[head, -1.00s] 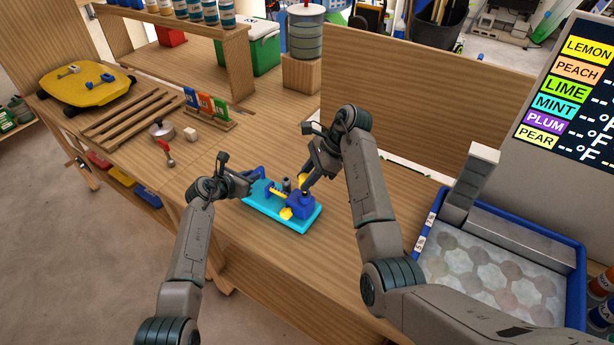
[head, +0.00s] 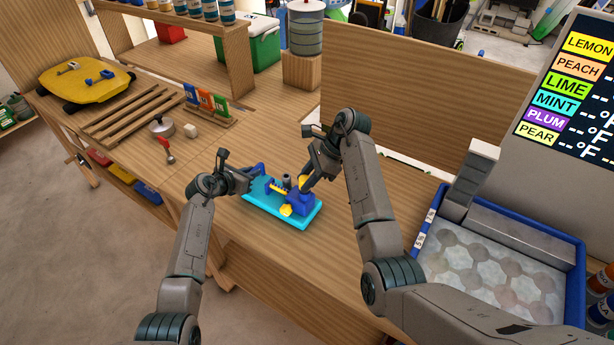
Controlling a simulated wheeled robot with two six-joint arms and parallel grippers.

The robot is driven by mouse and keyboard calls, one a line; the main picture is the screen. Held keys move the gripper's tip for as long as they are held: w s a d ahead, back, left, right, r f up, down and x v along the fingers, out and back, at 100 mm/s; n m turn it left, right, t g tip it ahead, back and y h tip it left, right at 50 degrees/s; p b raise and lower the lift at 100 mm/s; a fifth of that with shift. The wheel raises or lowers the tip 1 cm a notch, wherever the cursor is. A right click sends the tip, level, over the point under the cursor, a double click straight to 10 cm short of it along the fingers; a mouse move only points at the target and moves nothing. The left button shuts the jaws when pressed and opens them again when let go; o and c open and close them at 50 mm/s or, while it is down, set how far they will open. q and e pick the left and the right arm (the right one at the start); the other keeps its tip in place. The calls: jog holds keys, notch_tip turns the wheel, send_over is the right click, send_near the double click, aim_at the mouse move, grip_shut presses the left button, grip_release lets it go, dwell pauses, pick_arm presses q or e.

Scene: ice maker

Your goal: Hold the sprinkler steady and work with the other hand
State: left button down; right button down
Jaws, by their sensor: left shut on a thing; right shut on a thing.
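The sprinkler (head: 302,203) is a blue body with yellow parts on a flat cyan base (head: 262,207), lying on the wooden bench. My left gripper (head: 254,178) is at the left end of the sprinkler and is shut on a blue part there. My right gripper (head: 305,184) comes down from above right and is shut on a yellow part at the top of the sprinkler's right end. The fingertips of both grippers are small and partly hidden, so the exact contact is hard to see.
A blue-rimmed tray (head: 421,243) with pale hexagonal shapes lies at the right. A pot (head: 162,127), a red-handled tool (head: 166,151), a white cube (head: 191,131), a wooden rack (head: 130,112) and colored packets (head: 206,101) lie at the left. Bare bench lies in front of the sprinkler.

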jog(key=shift+f, duration=0.55)
jog(key=c, duration=1)
grip_release()
jog(key=shift+c, duration=0.2)
pick_arm(q)
jog(key=c, duration=1.5)
grip_release()
pick_arm(e)
jog(key=v, duration=0.7)
jog(key=shift+r, duration=0.2)
jog(key=shift+d, duration=0.15)
